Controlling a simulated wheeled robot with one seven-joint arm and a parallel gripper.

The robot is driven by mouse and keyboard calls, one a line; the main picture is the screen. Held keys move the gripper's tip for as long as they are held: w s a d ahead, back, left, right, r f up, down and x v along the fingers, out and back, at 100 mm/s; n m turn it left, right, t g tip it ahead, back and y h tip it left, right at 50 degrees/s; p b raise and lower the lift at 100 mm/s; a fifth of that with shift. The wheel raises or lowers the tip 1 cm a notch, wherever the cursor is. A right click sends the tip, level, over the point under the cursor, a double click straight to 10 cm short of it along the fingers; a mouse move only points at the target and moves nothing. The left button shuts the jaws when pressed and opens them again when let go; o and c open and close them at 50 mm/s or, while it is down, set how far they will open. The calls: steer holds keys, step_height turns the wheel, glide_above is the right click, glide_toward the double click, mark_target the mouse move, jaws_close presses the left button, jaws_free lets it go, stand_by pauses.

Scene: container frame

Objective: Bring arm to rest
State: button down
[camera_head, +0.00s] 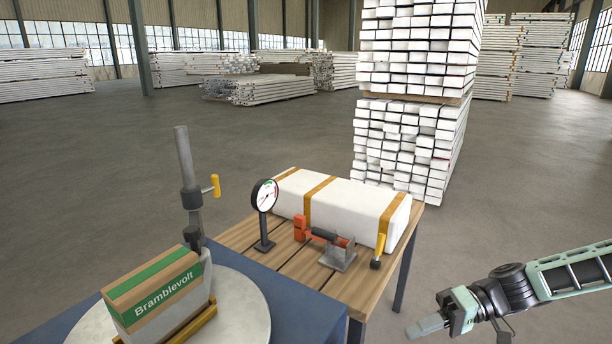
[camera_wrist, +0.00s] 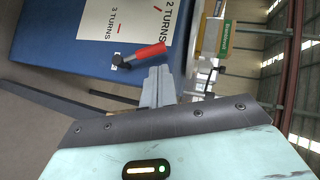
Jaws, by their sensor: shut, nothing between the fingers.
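My gripper (camera_head: 428,326) is at the lower right of the head view, at the end of my pale green arm. It is shut and empty, off to the right of the wooden table and apart from it. In the wrist view its closed fingers (camera_wrist: 157,88) point toward a blue panel (camera_wrist: 45,40). A red-handled crank (camera_wrist: 140,55) on that panel shows just beyond the fingertips; I cannot tell the gap between them.
A wooden table (camera_head: 287,268) holds a white strapped bundle (camera_head: 335,205), a dial gauge (camera_head: 264,196) and a red-handled clamp (camera_head: 325,235). A Bramblevolt box (camera_head: 155,295) sits on a round plate (camera_head: 248,310). Stacked white bars (camera_head: 410,140) stand behind. Floor at right is clear.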

steer(key=s+a+r+n+h+p, duration=0.1)
steer(key=s+a+r+h+p, duration=0.1)
steer(key=s+r, duration=0.4)
steer(key=s+a+r+n+t+h+p, duration=0.1)
steer(key=s+a+r+h+p, duration=0.2)
steer(key=s+r+h, duration=0.3)
steer(key=s+a+r+n+h+p, duration=0.2)
steer(key=s+r, duration=0.5)
steer(key=r, duration=0.5)
steer(key=a+h+p, duration=0.1)
steer(key=a+h, duration=0.1)
steer(key=h, duration=0.1)
steer(key=shift+a+h, duration=0.3)
steer(key=shift+a, duration=0.05)
